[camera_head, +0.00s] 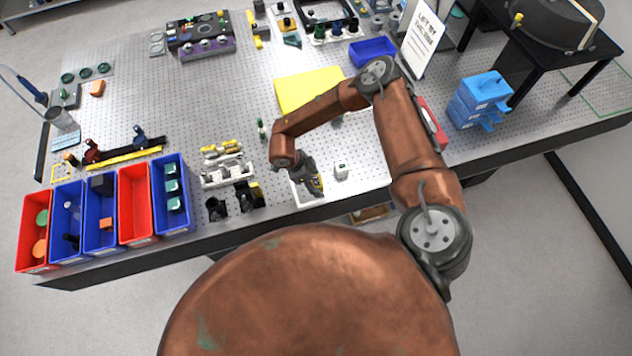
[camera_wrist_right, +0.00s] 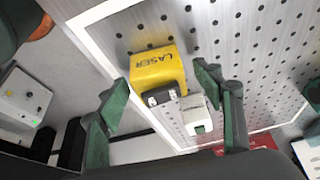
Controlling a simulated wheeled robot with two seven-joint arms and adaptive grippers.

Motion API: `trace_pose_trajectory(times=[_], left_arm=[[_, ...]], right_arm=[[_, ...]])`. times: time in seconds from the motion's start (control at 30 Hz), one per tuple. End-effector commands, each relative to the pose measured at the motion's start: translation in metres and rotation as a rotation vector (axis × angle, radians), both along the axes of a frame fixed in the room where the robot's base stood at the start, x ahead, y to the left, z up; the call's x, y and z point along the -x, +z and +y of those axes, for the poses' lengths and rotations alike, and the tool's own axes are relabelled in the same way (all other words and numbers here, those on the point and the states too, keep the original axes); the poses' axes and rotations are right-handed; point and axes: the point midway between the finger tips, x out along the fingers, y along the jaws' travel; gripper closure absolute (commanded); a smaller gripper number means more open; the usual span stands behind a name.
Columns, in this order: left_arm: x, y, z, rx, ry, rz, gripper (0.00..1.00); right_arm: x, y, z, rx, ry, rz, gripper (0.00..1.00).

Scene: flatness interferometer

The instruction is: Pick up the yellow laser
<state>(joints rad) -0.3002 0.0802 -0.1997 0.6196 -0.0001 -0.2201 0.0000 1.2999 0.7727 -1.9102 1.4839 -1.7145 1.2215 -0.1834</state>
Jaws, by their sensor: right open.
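The yellow laser (camera_wrist_right: 158,68), a small block with the word LASER on it, lies on the perforated table in the right wrist view. In the head view only a bit of yellow (camera_head: 319,183) shows beside my gripper, mostly hidden by it. My right gripper (camera_head: 312,185) is over the front edge area of the table. In the wrist view its two green-padded fingers (camera_wrist_right: 162,98) are apart, with the laser showing between and beyond them. I cannot tell whether they touch it. My left gripper is not in view.
A small white block (camera_wrist_right: 195,114) sits close beside the laser, near one finger. A white outline (camera_wrist_right: 92,14) frames this area. Black mounts (camera_head: 235,202) and blue and red bins (camera_head: 137,205) stand left; a yellow sheet (camera_head: 305,90) lies behind. Blue stacked boxes (camera_head: 480,98) stand right.

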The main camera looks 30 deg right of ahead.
Motion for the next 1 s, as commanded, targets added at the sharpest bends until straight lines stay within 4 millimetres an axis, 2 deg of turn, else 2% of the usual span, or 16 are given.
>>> trace_pose_trajectory(times=[0.27,1.0], left_arm=[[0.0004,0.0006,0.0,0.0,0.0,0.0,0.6],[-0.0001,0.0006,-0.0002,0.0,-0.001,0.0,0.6]], right_arm=[[0.0001,-0.0044,-0.0011,-0.001,0.001,-0.001,0.39],[-0.0001,-0.0039,-0.0009,-0.001,0.0,-0.001,0.89]])
